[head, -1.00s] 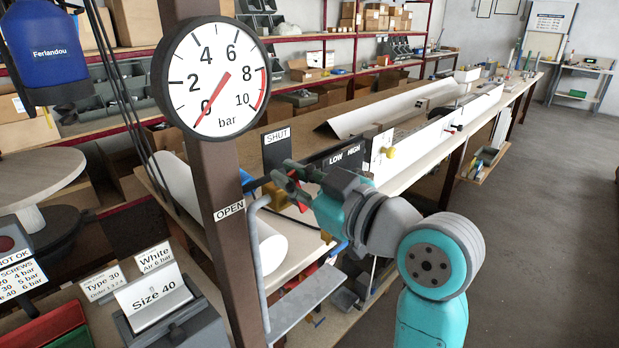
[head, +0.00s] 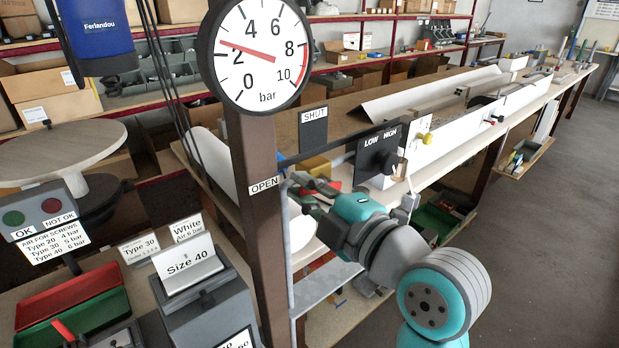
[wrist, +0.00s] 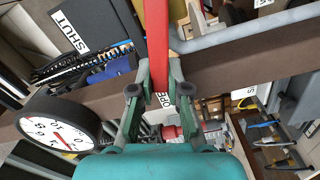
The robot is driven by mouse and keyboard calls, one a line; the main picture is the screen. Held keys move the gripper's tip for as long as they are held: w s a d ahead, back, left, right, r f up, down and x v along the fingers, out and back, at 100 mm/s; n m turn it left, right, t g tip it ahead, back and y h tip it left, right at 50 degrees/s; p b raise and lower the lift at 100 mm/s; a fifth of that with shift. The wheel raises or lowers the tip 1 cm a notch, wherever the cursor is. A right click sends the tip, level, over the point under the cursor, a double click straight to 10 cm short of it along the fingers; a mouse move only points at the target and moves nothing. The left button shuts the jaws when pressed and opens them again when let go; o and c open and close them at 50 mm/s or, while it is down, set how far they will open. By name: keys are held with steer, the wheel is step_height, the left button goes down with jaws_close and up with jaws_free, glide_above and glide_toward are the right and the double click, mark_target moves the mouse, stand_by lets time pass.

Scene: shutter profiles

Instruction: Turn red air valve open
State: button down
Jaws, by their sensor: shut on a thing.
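The red valve lever (wrist: 159,40) runs down from the top of the wrist view to between my fingers. My gripper (wrist: 158,88) is shut on it, and its fingers hide the lever's end. In the head view my gripper (head: 305,190) is beside the post at the OPEN label (head: 264,185), below the SHUT label (head: 313,115). Only a little red of the lever shows there, near a yellow part (head: 315,168). The round gauge (head: 256,52) on the post has its red needle a little above 2 bar.
A brown post (head: 254,170) carries the gauge. A grey pipe (head: 291,260) runs down beside it. A black LOW/HIGH switch box (head: 380,155) is right of my gripper. A Size 40 box (head: 205,300) stands at front left. The floor (head: 540,220) at right is clear.

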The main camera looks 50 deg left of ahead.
steer(key=shift+s+f+n, duration=0.1)
steer(key=shift+f+n, duration=0.45)
steer(key=shift+n, duration=0.35)
steer(key=shift+s+f+n, duration=0.1)
steer(key=shift+f+n, duration=0.45)
steer(key=shift+n, duration=0.35)
steer(key=c, duration=1.1)
jaws_free()
steer(key=d, duration=1.2)
steer(key=shift+s, duration=0.4)
